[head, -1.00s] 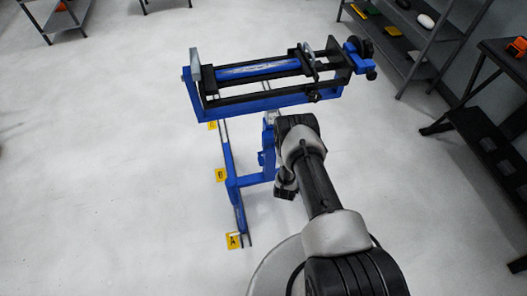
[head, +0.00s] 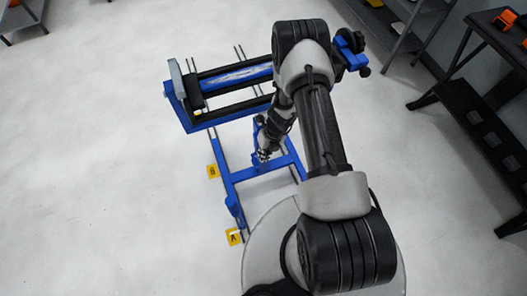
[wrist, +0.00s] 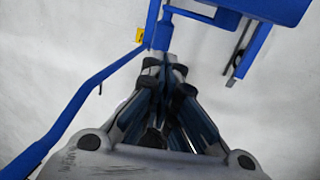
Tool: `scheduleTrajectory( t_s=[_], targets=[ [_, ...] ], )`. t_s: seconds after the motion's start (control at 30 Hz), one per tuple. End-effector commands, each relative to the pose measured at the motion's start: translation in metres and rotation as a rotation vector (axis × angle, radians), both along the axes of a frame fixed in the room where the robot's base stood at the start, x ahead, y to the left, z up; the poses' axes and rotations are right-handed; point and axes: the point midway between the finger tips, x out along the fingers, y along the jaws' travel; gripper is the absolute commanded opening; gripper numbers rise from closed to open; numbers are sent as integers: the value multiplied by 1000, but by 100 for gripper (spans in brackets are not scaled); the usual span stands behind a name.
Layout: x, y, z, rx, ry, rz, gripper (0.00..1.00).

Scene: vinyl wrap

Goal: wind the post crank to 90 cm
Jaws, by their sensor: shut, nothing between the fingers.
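The blue stand's post (head: 259,130) rises beneath the roller machine (head: 190,118) in the head view. My gripper (head: 265,154) points down beside the post's lower part, under my bent arm. In the wrist view my gripper (wrist: 166,64) is shut, with its fingertips together and nothing between them. The blue post (wrist: 161,36) stands just beyond the tips; I cannot tell whether they touch it. The crank and any height scale are not clearly distinguishable. My arm hides the right middle of the machine.
Yellow floor markers A (head: 233,236) and B (head: 213,171) lie along the stand's left foot. A blue base bar (wrist: 90,88) slants across the left of the wrist view. A dark table (head: 470,110) and grey shelving stand at right. Floor at left is clear.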

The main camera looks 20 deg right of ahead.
Motion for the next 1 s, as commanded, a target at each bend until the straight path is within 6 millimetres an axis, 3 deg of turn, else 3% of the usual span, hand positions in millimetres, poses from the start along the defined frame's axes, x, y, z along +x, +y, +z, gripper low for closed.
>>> scheduleTrajectory(
  t_s=[0.1, 0.33, 0.83, 1.0],
  targets=[
    [0, 6, -26, -1, 1, 3, 0],
    [1, 13, -54, -3, -1, 3, 0],
    [1, 16, -60, -4, -2, 5, 0],
    [1, 25, -61, -24, 2, 8, 0]
  ],
)
